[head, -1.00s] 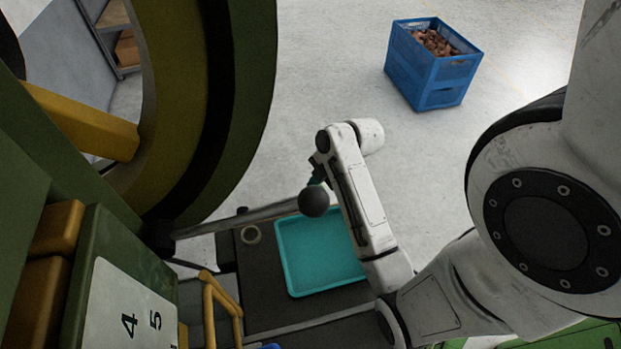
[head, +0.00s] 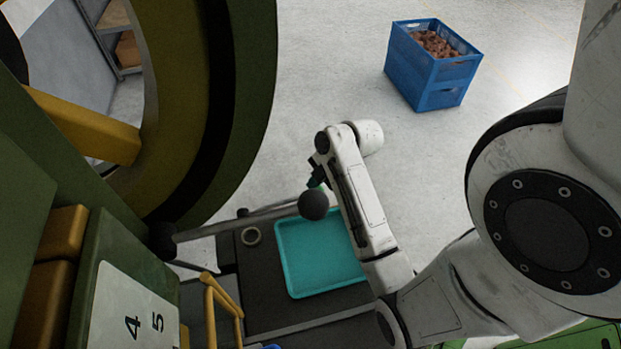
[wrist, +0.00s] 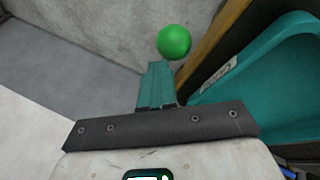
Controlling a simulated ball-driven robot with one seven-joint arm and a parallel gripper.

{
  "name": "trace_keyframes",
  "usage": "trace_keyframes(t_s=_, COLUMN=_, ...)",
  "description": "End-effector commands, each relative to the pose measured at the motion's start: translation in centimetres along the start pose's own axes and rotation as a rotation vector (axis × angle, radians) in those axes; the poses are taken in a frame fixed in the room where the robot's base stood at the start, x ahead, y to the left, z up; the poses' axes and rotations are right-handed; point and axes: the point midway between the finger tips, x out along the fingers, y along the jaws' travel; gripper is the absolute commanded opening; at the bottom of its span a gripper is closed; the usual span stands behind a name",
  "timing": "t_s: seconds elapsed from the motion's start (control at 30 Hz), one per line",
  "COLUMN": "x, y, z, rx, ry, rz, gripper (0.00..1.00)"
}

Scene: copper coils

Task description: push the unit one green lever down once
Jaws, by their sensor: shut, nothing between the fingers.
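A metal lever rod (head: 250,218) reaches from the green machine on the left and ends in a round knob (head: 314,205). The knob looks dark grey in the head view. In the wrist view a bright green ball (wrist: 174,41) shows just beyond my fingertips; I cannot tell for sure that it is this knob. My gripper (head: 315,182) is at the knob's upper side in the head view, partly hidden by my wrist. Its teal fingers (wrist: 158,70) are shut and empty in the wrist view. Contact between fingertips and ball cannot be told.
A teal tray (head: 295,285) lies on a dark surface below the knob and shows at the right of the wrist view (wrist: 250,90). A yellow handle frame (head: 211,310) stands left of it. A blue crate (head: 415,82) of copper pieces stands on open floor.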

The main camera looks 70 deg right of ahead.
Motion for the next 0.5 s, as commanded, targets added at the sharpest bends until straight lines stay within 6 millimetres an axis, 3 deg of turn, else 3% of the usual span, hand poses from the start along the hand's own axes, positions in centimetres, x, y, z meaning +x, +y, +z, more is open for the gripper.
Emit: trace_keyframes(t_s=0.5, x=-2.2, y=1.5, z=-1.6, rx=-0.001, ry=0.002, rz=-0.003, gripper=0.0)
